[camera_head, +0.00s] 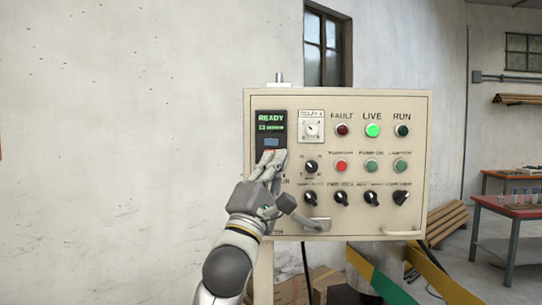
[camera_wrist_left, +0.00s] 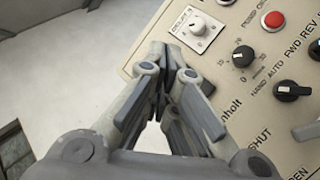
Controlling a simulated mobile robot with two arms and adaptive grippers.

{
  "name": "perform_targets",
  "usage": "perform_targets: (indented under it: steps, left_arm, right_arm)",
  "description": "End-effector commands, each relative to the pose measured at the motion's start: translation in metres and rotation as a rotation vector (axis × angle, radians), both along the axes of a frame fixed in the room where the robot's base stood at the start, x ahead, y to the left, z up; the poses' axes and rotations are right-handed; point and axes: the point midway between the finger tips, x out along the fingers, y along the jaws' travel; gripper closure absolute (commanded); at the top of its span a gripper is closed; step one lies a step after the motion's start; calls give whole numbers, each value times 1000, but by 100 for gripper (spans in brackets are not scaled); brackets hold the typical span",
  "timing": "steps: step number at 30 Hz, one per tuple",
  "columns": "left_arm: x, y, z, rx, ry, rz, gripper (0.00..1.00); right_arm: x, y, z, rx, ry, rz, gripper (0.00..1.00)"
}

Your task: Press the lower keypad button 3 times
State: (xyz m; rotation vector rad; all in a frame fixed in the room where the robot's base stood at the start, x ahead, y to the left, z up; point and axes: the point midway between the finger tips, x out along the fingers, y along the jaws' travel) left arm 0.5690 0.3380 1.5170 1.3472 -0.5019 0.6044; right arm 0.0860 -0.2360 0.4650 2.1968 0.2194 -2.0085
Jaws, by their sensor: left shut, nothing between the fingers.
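The keypad unit (camera_head: 271,117) is a dark upright panel at the left side of the beige control box. Its green display reads READY with a smaller line below. A bluish button (camera_head: 271,142) shows under the display. Just below it, a small reddish spot shows at my fingertips; I cannot tell whether this is the lower button, since the fingers cover that area. My left gripper (camera_head: 274,156) is shut and empty, its tips in front of the keypad's lower part. In the left wrist view the closed fingertips (camera_wrist_left: 158,52) hide the keypad; contact cannot be judged. My right gripper is not in view.
The beige control box (camera_head: 420,215) carries a dial plate (camera_head: 311,127), several black knobs and lamps; the green LIVE lamp (camera_head: 372,130) is lit. A metal handle (camera_head: 318,225) sticks out near my left wrist. A red-topped table (camera_head: 510,208) stands at right.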

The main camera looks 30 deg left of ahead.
Motion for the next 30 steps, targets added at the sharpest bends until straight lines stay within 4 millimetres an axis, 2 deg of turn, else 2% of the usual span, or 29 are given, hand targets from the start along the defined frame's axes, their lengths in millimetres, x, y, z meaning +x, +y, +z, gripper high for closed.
perform_targets:
  steps: [8, 21, 30]
  left_arm:
    - [7, 4, 0, 2, 1, 3, 100]
    - [57, 35, 1, 0, 1, 1, 100]
    - [74, 46, 0, 1, 0, 1, 100]
  right_arm:
    - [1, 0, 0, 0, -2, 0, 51]
    - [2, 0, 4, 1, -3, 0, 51]
    - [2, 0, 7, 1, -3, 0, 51]
